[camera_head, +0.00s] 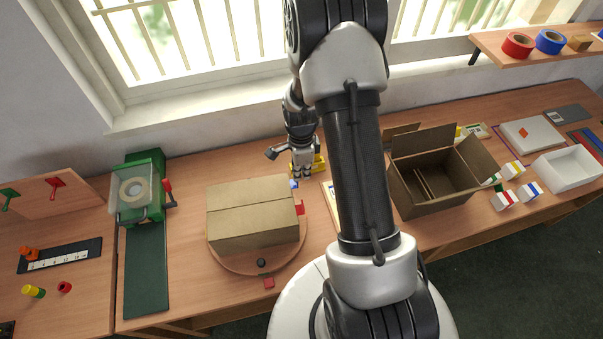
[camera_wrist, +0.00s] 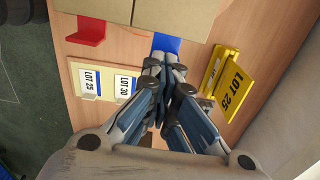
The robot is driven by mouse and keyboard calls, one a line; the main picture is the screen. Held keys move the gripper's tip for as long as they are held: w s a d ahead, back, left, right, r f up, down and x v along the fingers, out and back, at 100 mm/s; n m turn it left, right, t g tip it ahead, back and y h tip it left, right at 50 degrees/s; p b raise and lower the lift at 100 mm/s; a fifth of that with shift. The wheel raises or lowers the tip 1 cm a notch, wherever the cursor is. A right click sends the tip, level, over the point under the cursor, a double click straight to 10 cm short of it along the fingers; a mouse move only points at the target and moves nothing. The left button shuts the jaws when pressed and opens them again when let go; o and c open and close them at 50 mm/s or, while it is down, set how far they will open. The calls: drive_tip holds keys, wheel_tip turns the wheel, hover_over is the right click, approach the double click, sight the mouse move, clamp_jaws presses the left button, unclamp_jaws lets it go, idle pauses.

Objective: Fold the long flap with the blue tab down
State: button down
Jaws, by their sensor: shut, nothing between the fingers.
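A closed-looking brown carton (camera_head: 252,212) sits on a round wooden turntable (camera_head: 225,262). Its two top flaps lie flat and meet at a seam, which also shows on the carton in the wrist view (camera_wrist: 190,14). The blue tab (camera_wrist: 168,43) sticks out at the carton's edge beside the seam; in the head view it is a small blue spot (camera_head: 294,184). My gripper (camera_head: 299,178) is shut and empty at the carton's right end. In the wrist view its fingertips (camera_wrist: 164,62) are right at the blue tab; I cannot tell whether they touch it.
A red bracket (camera_wrist: 87,30) stands beside the carton. A yellow LOT 25 sign (camera_wrist: 228,84) and a card holder (camera_wrist: 104,82) are near my gripper. An open carton (camera_head: 432,185) stands to the right, a green tape dispenser (camera_head: 142,190) to the left.

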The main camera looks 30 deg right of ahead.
drive_tip(key=shift+s+a+f, duration=0.1)
drive_tip(key=shift+s+f, duration=0.2)
drive_tip(key=shift+s, duration=0.05)
drive_tip(key=shift+r, duration=0.1)
wheel_tip(320, 180, up, 15)
drive_tip(key=p, duration=0.4)
drive_tip(key=shift+w+r, duration=0.15)
idle(0.6)
